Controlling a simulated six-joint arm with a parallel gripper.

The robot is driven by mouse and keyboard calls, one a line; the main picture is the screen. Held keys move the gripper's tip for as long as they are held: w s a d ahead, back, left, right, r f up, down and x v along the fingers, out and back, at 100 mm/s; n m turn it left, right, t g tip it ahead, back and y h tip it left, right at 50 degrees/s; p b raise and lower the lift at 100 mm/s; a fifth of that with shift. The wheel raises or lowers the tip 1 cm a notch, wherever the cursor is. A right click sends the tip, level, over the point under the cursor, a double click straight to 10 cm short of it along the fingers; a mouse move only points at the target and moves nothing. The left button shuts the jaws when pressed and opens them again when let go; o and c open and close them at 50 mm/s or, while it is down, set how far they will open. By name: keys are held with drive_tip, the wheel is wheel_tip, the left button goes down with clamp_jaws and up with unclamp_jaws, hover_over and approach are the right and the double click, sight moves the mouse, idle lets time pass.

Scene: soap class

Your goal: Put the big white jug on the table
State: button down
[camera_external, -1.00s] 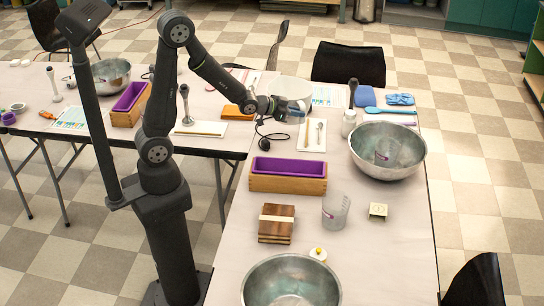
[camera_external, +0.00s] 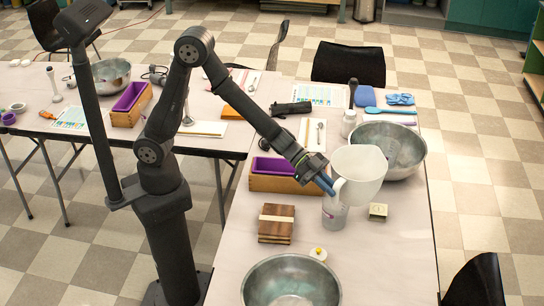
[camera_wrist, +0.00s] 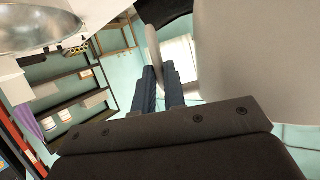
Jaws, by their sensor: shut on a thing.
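The big white jug (camera_external: 360,172) is in the middle of the right-hand table in the outside view, held by its handle. My gripper (camera_external: 328,186) is shut on that handle, at the jug's left side. The jug appears raised above the table (camera_external: 395,250) and hides part of a smaller clear measuring cup (camera_external: 335,214) behind or below it. In the wrist view, my gripper's fingers (camera_wrist: 162,88) close around the pale handle, and the jug's body (camera_wrist: 240,60) fills the upper right.
A metal bowl (camera_external: 408,150) stands just right of the jug, another (camera_external: 290,285) at the front. A wooden box with purple lining (camera_external: 262,182), stacked wooden blocks (camera_external: 277,224) and a small box (camera_external: 378,211) are nearby. The front right of the table is clear.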

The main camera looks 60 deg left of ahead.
drive_tip(key=s+d+m+g, duration=0.3)
drive_tip(key=s+d, duration=0.4)
drive_tip(key=s, duration=0.2)
drive_tip(key=shift+h, duration=0.3)
drive_tip(key=shift+a+f, duration=0.15)
drive_tip(key=shift+f, duration=7.75)
drive_tip(key=shift+f, duration=0.15)
drive_tip(key=c, duration=1.5)
unclamp_jaws()
